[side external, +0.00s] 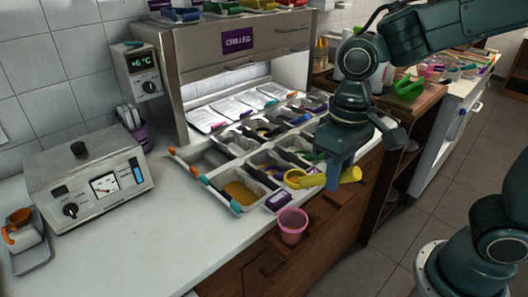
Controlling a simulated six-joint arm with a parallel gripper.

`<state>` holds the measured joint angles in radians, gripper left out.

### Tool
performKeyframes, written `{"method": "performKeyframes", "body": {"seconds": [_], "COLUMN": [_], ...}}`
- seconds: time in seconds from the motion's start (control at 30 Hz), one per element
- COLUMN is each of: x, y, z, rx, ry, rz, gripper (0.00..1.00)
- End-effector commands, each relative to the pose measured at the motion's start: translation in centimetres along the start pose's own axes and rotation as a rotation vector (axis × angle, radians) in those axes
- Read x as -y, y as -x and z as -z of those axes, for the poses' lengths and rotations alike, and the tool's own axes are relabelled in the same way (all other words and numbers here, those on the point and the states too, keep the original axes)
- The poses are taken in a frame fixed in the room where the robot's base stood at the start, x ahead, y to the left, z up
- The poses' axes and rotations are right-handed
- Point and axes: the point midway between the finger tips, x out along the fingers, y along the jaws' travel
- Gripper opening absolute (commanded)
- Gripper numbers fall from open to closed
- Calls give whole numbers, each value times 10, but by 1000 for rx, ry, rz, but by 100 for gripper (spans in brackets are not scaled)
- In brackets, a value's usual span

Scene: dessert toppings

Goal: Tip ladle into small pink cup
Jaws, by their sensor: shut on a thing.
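The small pink cup (292,226) stands upright near the front edge of the white counter, right of the nearest topping tray. My gripper (334,178) points down above the counter's front edge, up and to the right of the cup. It is shut on the yellow ladle (349,175), whose handle sticks out to the right. The ladle's round bowl end (296,179) is on the left, over the tray area and apart from the cup. What the bowl holds is too small to tell.
A topping station holds several metal compartments, one with yellow-brown topping (240,192). A steel device with a dial (88,182) stands at the left. An orange and white cup (20,231) sits on a grey tray. The counter's front left is clear.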

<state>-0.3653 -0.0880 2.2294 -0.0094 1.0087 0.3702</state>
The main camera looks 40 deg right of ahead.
Motion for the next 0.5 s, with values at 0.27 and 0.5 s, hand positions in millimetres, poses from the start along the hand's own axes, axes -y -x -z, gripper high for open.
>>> {"method": "performKeyframes", "body": {"seconds": [0.27,0.5], "x": [-3,-5], "y": [-10,-14], "z": [0,0], "rx": [0,0], "ry": [-4,-4], "rz": [51,141], "gripper": [0,0]}}
